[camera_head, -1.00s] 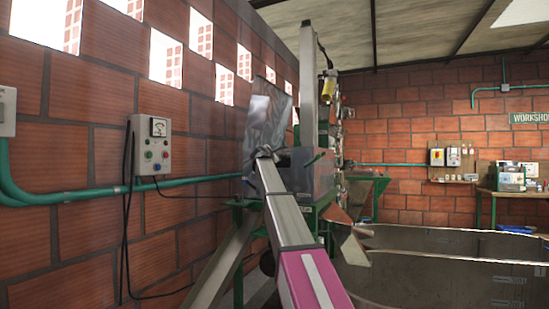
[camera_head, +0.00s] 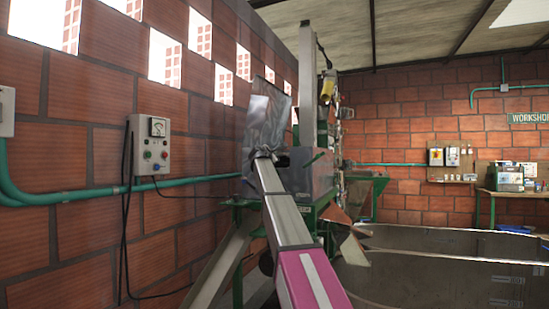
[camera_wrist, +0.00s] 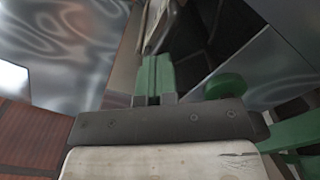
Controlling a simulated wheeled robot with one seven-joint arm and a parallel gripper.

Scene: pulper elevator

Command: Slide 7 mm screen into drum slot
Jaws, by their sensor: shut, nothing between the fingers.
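The pulper (camera_head: 315,170), a grey sheet-metal machine on a green frame, stands ahead in the head view. My arm reaches to it, and the gripper end is by a shiny bent metal sheet (camera_head: 268,125) on its left side. In the wrist view, my gripper (camera_wrist: 154,100) shows as two small grey tips beyond a dark bar, shut and empty. A green bar (camera_wrist: 153,75) lies just beyond the tips; I cannot tell whether they touch it. Shiny sheet metal (camera_wrist: 55,45) fills the upper left. I cannot make out the 7 mm screen or the drum slot in either view.
A brick wall (camera_head: 60,190) with a control box (camera_head: 150,145), cables and a green pipe runs close along the left. A large grey tank (camera_head: 440,270) stands at the right. A workbench (camera_head: 510,195) is at the far right. A green round part (camera_wrist: 226,85) is beside the tips.

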